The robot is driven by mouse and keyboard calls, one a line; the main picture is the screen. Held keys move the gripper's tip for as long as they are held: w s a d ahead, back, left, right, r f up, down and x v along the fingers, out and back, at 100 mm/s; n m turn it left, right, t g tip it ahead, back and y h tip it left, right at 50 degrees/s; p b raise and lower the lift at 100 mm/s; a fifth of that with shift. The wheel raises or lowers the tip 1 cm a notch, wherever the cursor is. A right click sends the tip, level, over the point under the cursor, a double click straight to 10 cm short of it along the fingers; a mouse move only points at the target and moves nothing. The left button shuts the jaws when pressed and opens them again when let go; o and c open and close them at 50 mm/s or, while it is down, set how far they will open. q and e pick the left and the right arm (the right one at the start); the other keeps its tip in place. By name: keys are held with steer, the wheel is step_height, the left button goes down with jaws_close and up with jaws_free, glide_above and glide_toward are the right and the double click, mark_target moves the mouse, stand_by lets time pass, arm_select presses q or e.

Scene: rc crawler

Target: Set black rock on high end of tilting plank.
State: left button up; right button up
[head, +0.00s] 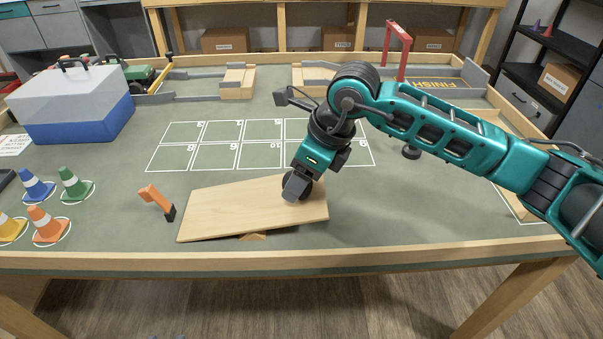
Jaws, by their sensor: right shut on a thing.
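The tilting plank (230,207) is a light wooden board resting on a small wooden wedge (253,237) near the table's front edge. Its left end sits low and its right end is raised. My right gripper (297,188) points down over the raised right end and is shut on the black rock (306,189). The rock is mostly hidden by the fingers. It is at or just above the plank's surface; I cannot tell whether they touch. My left gripper is not in view.
Blue, green, yellow and orange cones (48,224) stand at the left. An orange-and-black item (155,198) is just left of the plank. A blue-and-white box (70,112) stands behind. A small dark object (411,152) lies beneath my right arm. The table front right is clear.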

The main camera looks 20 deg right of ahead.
steer(key=shift+f+b, duration=1.7)
steer(key=shift+f, duration=0.4)
steer(key=o, duration=1.3)
steer(key=shift+r, duration=0.15)
steer(key=p+v, duration=0.2)
steer(key=v, duration=1.1)
steer(key=shift+a, duration=0.1)
